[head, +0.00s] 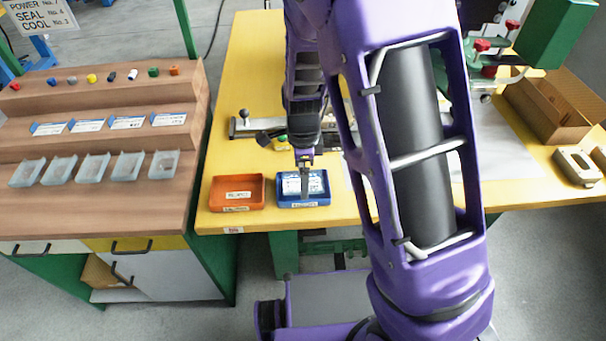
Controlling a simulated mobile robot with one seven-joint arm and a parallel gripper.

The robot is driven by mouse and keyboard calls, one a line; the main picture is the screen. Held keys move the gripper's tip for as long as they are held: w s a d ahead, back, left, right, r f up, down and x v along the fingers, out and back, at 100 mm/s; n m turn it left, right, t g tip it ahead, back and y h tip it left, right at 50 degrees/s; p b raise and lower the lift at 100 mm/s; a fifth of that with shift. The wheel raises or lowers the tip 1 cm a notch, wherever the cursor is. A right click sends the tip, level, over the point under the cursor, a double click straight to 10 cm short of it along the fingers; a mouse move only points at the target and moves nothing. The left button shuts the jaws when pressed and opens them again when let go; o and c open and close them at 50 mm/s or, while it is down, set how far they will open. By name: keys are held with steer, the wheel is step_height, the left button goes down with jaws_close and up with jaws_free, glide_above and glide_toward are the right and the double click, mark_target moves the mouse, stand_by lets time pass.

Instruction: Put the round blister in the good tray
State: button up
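A blue tray (324,200) stands near the front edge of the yellow table. An orange tray (238,208) stands just left of it. Their labels are too small to read surely. A pale, flat item with white and bluish patches (290,186) shows inside the blue tray; I cannot tell whether it is the round blister. My gripper (305,190) points down over the blue tray, its narrow fingertips at or just above the pale item. I cannot tell whether the fingers are open, shut or touching it.
A stepped wooden rack (110,212) at left holds several clear blister shells (92,167), blue-and-white cards (127,122) and small coloured parts (92,78). A metal bar fixture (243,128) lies behind the trays. A green machine (490,60) and cardboard box (550,100) stand at right.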

steer(key=shift+o, duration=0.2)
steer(key=shift+r, duration=0.1)
step_height(320, 180, up, 12)
steer(key=p, duration=0.3)
steer(key=shift+r, duration=0.1)
stand_by(0.4)
